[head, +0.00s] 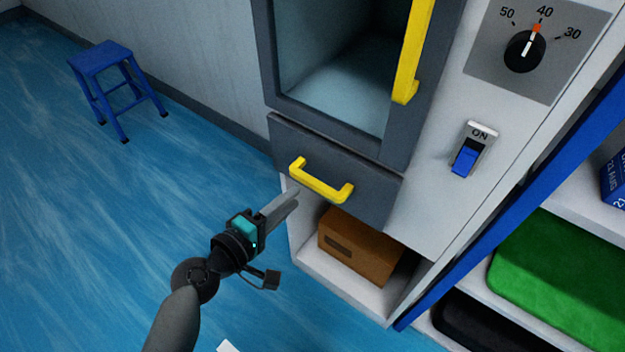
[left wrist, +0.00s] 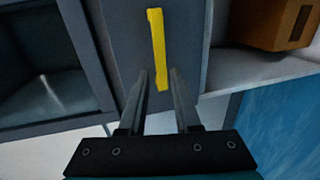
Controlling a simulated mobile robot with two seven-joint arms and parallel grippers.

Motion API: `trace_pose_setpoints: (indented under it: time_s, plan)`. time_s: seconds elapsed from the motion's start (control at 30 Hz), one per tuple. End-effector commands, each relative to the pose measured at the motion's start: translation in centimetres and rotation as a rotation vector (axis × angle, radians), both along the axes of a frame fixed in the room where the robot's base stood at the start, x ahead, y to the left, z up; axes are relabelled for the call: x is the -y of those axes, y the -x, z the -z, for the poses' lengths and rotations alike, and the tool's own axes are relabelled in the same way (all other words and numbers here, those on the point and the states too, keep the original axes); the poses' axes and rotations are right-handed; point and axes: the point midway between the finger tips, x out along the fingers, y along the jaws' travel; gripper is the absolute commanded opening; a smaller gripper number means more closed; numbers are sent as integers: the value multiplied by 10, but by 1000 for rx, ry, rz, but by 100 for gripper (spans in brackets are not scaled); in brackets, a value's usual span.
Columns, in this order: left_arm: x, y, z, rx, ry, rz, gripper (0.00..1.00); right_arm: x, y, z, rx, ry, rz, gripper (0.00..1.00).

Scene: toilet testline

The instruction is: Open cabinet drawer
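The cabinet drawer (head: 338,188) has a dark grey front with a yellow handle (head: 320,182). It sits below a glass-fronted door and looks closed. In the left wrist view the handle (left wrist: 158,48) stands just beyond my left gripper's fingertips, with the drawer front (left wrist: 188,50) behind it. My left gripper (head: 292,200) is in front of and a little below the handle in the head view. My right gripper is in neither view.
A cardboard box (head: 358,247) lies in the open space under the drawer. The door above has a yellow vertical handle (head: 414,50). A dial (head: 525,50) and a blue switch (head: 466,160) are at right. A blue stool (head: 110,80) stands far left; floor between is clear.

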Motion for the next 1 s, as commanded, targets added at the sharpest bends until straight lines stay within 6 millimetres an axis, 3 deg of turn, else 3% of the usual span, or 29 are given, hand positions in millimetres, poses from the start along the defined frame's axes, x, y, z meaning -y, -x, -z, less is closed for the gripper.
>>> trace_pose_setpoints:
  time_s: [0.2,0.4,0.87,1.0]
  plan:
    - [25,-34,9,1,3,0,31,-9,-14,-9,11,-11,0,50]
    - [40,-55,15,-1,1,0,31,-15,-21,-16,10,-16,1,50]
    - [46,-63,17,-1,0,1,31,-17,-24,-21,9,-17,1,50]
    - [46,-63,17,0,-1,1,17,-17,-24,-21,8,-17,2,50]
